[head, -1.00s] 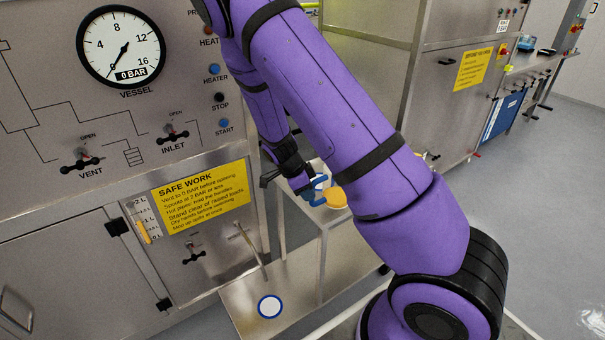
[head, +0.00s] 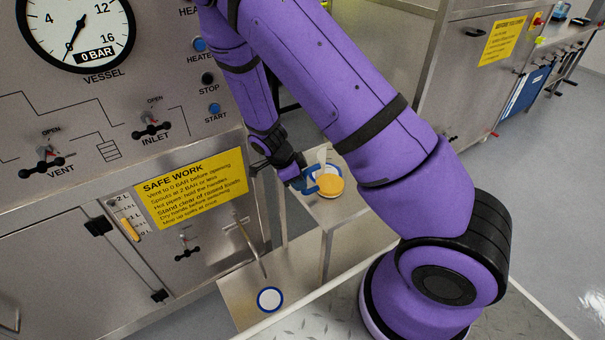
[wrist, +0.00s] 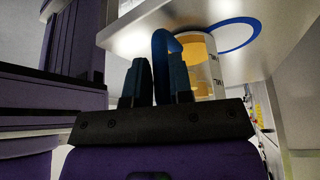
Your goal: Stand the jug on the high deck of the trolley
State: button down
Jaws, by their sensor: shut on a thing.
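The jug (head: 329,186), with orange-yellow contents and a blue handle, is in the middle of the head view, over the trolley's high deck (head: 322,213). A blue-ringed white mark on that deck shows partly behind the jug. In the wrist view the jug (wrist: 203,65) overlaps the blue ring (wrist: 250,40) on the pale deck (wrist: 140,32). I cannot tell whether its base touches the deck. My gripper (head: 300,184) is left of the jug, shut on its handle. The fingers (wrist: 160,85) grip the blue handle in the wrist view.
The trolley's low deck (head: 240,292) has another blue-ringed mark (head: 270,299) and is otherwise mostly clear. The vessel panel (head: 110,125), with valves and a yellow sign (head: 190,186), stands close on the left. Steel cabinets (head: 470,65) stand behind on the right, with open floor beside them.

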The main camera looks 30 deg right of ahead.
jog(key=shift+f, duration=0.25)
jog(key=c, duration=1)
grip_release()
jog(key=shift+r, duration=0.1)
jog(key=s+a+r+n+t+y, duration=0.1)
jog(key=a+r+n, duration=0.15)
jog(key=r, duration=0.95)
jog(key=s+a+r+n+y, duration=0.15)
jog(key=r+n, duration=0.25)
jog(key=r, duration=0.8)
jog(key=shift+s+d+r+n+t+y, duration=0.4)
jog(key=shift+s+r+n+t, duration=0.6)
jog(key=shift+s+r+n, duration=1.9)
jog(key=shift+s+d+r+n+t+y, duration=0.25)
jog(key=shift+s+d+r+n+t, duration=0.55)
jog(key=shift+s+r+n, duration=2.15)
jog(key=shift+s+d+r+n+t+y, duration=0.3)
jog(key=shift+s+r+n+t, duration=1.3)
jog(key=shift+s+r, duration=2.15)
